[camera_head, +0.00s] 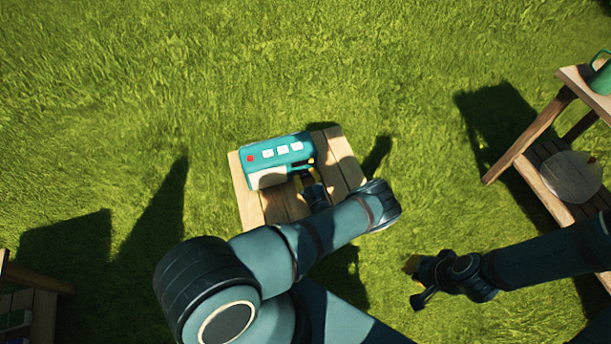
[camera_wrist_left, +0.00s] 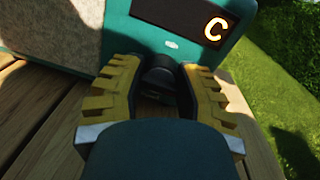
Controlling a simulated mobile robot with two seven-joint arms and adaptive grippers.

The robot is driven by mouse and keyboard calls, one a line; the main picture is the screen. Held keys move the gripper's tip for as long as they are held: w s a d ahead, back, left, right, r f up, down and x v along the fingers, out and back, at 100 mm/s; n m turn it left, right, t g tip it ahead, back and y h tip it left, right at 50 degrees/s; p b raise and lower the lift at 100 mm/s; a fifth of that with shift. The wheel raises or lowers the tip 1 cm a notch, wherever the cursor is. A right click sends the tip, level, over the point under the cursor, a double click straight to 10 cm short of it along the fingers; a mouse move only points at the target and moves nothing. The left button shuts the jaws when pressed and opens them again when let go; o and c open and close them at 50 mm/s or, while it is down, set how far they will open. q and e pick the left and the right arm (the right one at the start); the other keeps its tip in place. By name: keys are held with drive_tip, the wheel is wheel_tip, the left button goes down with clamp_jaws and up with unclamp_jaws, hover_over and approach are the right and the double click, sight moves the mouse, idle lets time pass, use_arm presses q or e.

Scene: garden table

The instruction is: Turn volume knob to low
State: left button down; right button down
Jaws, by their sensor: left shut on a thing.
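The teal radio (camera_head: 277,148) stands on a small wooden table, with a red button and several white buttons on top. In the left wrist view the radio (camera_wrist_left: 95,20) shows its speaker panel and a dark display (camera_wrist_left: 195,18) with a glowing "C". The dark round volume knob (camera_wrist_left: 160,74) is on its front below the display. My left gripper (camera_head: 306,178) is at the radio's front right. In the wrist view its yellow-padded fingers (camera_wrist_left: 160,85) are shut on the knob, one on each side.
The small table (camera_head: 250,208) has bare planks in front of the radio. A wooden shelf stand (camera_head: 530,135) with a green can (camera_head: 601,78) is at the right. Another wooden piece (camera_head: 35,282) is at the lower left. Grass lies open around.

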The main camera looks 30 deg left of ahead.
use_arm(q)
drive_tip(key=shift+m+b, duration=0.5)
drive_tip(key=shift+b, duration=0.15)
drive_tip(key=c, duration=0.6)
unclamp_jaws()
drive_tip(key=v, duration=1.2)
